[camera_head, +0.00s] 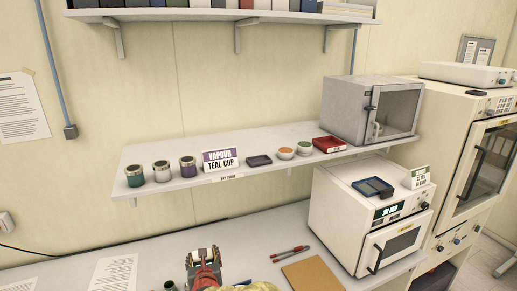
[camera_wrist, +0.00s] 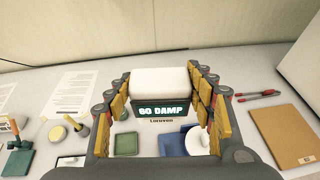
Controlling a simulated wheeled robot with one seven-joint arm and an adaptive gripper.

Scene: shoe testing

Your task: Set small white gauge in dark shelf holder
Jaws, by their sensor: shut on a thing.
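The small white gauge (camera_wrist: 159,80) has a white top and a dark front with lit lettering that includes "DAMP". My gripper (camera_wrist: 160,92) is shut on its sides, with one finger pad at the left and one at the right. In the head view my gripper (camera_head: 204,262) is low, over the bench and below the shelf; the gauge is hard to make out there. The dark holder (camera_head: 259,160) is a small shallow tray on the wall shelf (camera_head: 222,178), right of the "Vapour teal cup" sign, and looks empty.
Several jars (camera_head: 162,171) stand left of the sign (camera_head: 220,160). Two small cups (camera_head: 286,153), a red tray (camera_head: 329,144) and a grey cabinet (camera_head: 370,108) stand right of the holder. A white oven (camera_head: 368,215) is below. Red pens (camera_wrist: 257,96) and a brown board (camera_wrist: 283,135) lie on the bench.

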